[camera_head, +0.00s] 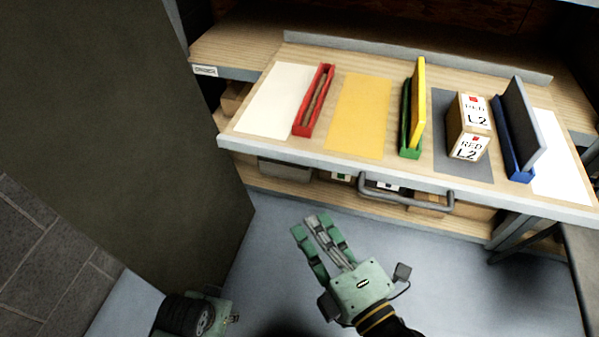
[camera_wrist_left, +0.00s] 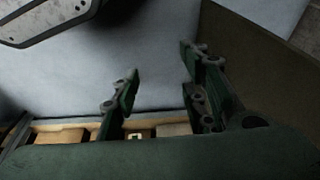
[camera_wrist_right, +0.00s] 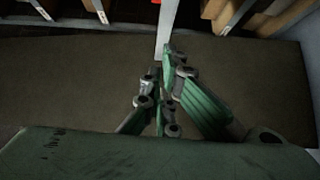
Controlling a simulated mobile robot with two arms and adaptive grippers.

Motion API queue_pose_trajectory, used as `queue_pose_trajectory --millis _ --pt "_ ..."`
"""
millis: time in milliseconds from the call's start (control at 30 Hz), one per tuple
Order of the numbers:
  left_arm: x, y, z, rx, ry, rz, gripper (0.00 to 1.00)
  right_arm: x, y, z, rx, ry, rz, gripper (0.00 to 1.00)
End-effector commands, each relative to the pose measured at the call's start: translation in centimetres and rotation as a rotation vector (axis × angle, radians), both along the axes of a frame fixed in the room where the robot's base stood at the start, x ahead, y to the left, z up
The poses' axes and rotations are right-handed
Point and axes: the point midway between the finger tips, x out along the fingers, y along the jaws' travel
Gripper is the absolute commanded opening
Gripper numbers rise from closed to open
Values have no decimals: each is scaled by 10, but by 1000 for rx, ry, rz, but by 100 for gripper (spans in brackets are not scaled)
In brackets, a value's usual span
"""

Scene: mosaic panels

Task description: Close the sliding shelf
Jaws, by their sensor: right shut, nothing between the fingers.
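The sliding shelf (camera_head: 225,134) is a light wooden board with a pale front edge, pulled out from the rack in the head view. A grey bar handle (camera_head: 405,199) is fixed below its front edge. My right gripper (camera_head: 315,224) is shut and empty, in front of the shelf and to the left of the handle, apart from both. Its closed fingers also show in the right wrist view (camera_wrist_right: 160,72). My left gripper (camera_wrist_left: 160,68) is open and empty in the left wrist view, above the floor; its fingers are not clearly seen in the head view.
On the shelf stand a red tray (camera_head: 301,127), a yellow panel (camera_head: 418,100) in a green holder, a box labelled RED L2 (camera_head: 468,147) and a grey panel (camera_head: 522,122) in a blue holder. A large dark panel (camera_head: 110,120) stands at left. The floor (camera_head: 470,270) in front is clear.

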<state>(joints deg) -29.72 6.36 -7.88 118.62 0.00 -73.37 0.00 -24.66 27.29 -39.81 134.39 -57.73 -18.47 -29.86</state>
Motion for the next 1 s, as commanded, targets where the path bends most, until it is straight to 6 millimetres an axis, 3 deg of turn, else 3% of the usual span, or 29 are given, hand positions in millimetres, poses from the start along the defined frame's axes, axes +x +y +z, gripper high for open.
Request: queue_pose_trajectory --millis 267,500,767,1000 --pt "-1 0 -11 1 10 -1 40 14 10 10 1 -22 4 0" --pt "-4 0 -36 2 21 -3 40 47 31 10 2 -22 4 0" --pt "-7 0 -49 2 26 -4 40 87 56 10 1 -21 5 0" --pt "-6 0 -49 2 24 -5 40 116 45 8 0 -19 4 0"
